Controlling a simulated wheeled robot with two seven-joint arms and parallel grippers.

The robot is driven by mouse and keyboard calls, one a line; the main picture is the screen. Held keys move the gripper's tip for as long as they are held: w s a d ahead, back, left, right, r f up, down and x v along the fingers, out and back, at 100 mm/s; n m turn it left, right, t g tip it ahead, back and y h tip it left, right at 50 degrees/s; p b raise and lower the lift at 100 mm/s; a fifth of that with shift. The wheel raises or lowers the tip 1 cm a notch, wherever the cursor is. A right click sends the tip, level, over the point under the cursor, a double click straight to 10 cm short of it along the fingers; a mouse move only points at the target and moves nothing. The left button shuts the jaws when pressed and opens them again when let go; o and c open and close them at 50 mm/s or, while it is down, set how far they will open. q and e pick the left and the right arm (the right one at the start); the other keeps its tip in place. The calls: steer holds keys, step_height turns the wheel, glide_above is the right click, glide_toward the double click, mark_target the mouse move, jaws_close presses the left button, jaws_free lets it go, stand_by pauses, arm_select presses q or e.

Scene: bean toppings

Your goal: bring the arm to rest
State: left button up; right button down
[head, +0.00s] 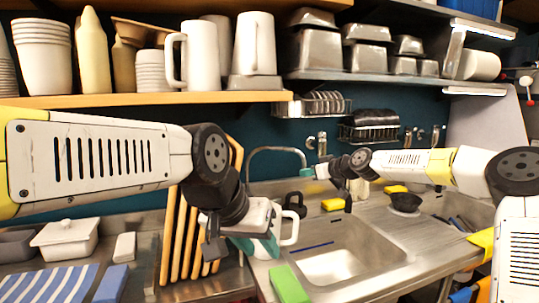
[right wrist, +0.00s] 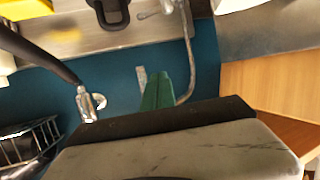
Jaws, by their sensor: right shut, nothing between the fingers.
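My left gripper (head: 262,246) hangs over the left edge of the sink, with its wrist bent down. Its fingers are partly hidden and I cannot tell how far apart they are. A white curved handle shows right beside it. My right arm reaches in from the right, and my right gripper (head: 307,172) is held up above the back of the sink, near the faucet. In the right wrist view the green fingers (right wrist: 157,90) are together, with nothing between them.
The metal sink (head: 345,262) lies below both arms, with a green sponge (head: 289,285) at its front left. Wooden boards (head: 182,240) stand left of it. The faucet (head: 262,152) rises behind. A shelf (head: 150,99) with cups and a wire rack (head: 375,132) are above.

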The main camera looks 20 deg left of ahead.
steer(key=shift+s+d+r, duration=0.2)
steer(key=shift+s+d, duration=0.15)
steer(key=shift+s, duration=0.15)
steer(key=s+f+g+h, duration=0.2)
steer(key=s+h, duration=0.1)
steer(key=s, duration=0.7)
steer(key=s+d+m+h, duration=0.2)
steer(key=s+d+m, duration=0.1)
steer(key=s+d, duration=0.5)
steer(key=s+d+r+m+h, duration=0.1)
steer(key=s+d+m, duration=0.2)
steer(key=s+d, duration=0.5)
steer(key=s+d+m+h, duration=0.2)
steer(key=s+d, duration=0.5)
steer(key=s, duration=1.1)
steer(key=shift+s+d+r+m+g+h, duration=0.3)
steer(key=shift+s+d+r+m, duration=0.1)
steer(key=shift+m, duration=0.4)
